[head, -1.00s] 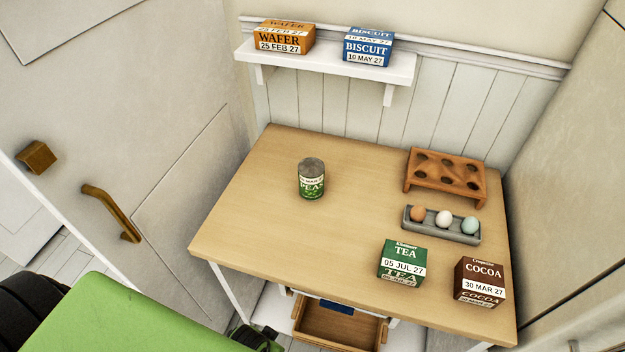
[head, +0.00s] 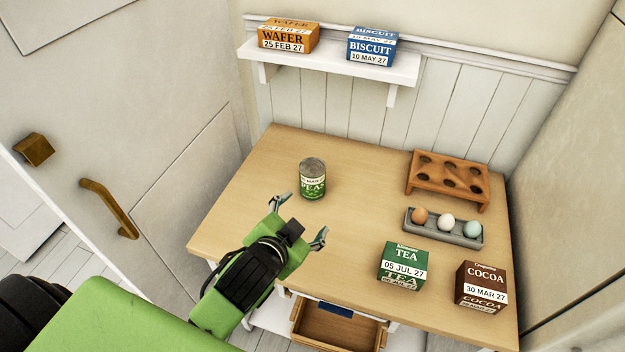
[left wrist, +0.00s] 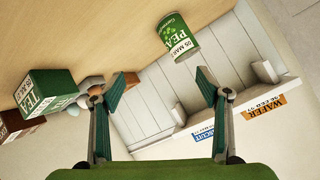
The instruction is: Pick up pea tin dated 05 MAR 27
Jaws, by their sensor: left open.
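The pea tin (head: 312,180) stands upright on the wooden table (head: 240,215), left of its middle. It is a metal can with a green and white label. In the left wrist view the pea tin (left wrist: 178,38) appears tilted, and its label reads 05 MAR. My left gripper (head: 301,218) is over the front left of the table, just short of the tin and apart from it. In the left wrist view the left gripper (left wrist: 160,88) has its fingers spread with nothing between them. My right gripper is in neither view.
A tea box (head: 403,265) and a cocoa box (head: 481,286) stand at the front right. An egg tray (head: 470,239) and a wooden rack (head: 448,170) are behind them. A wall shelf (head: 330,62) holds wafer (head: 288,37) and biscuit (head: 371,47) boxes. An open drawer (head: 335,328) is below.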

